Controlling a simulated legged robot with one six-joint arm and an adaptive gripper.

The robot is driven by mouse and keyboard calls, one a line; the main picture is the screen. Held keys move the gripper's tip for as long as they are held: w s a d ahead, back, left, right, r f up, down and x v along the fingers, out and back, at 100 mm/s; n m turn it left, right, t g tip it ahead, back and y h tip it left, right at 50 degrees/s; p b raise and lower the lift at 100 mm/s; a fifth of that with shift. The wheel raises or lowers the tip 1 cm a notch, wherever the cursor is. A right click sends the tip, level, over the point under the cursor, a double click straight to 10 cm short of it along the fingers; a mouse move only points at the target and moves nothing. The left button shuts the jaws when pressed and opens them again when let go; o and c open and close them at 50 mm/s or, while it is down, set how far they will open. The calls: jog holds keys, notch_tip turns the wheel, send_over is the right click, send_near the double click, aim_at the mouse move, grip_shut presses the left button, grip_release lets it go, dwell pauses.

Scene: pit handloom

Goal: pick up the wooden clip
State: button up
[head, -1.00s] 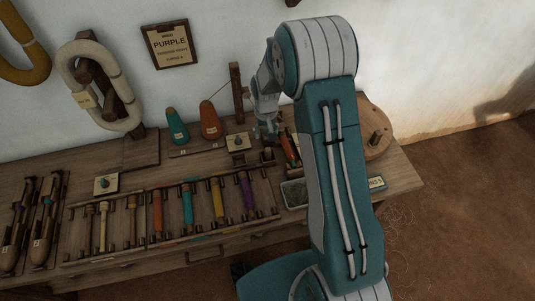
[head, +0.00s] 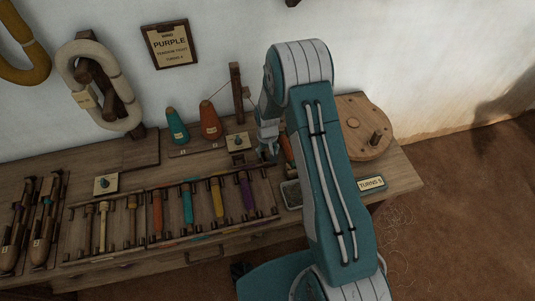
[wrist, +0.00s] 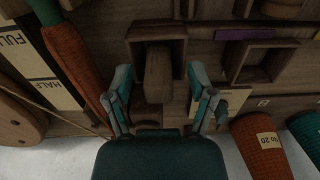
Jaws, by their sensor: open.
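The wooden clip appears to be the brown upright wooden piece (wrist: 158,75) in the wrist view, set in or against a square wooden holder (wrist: 157,33). My gripper (wrist: 158,88) is open, with one finger on each side of this piece and visible gaps between. I cannot tell how deep the fingers reach around it. In the head view my gripper (head: 267,147) is low over the back part of the bench, and it hides the clip there.
An orange spindle with a green end (wrist: 75,60) lies beside the left finger. Orange (head: 210,120) and teal (head: 177,127) yarn cones stand left of my gripper. A rack of coloured bobbins (head: 158,212) lies in front. A round wooden disc (head: 350,140) is at right.

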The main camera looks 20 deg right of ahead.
grip_shut()
jog(key=shift+r, duration=0.1)
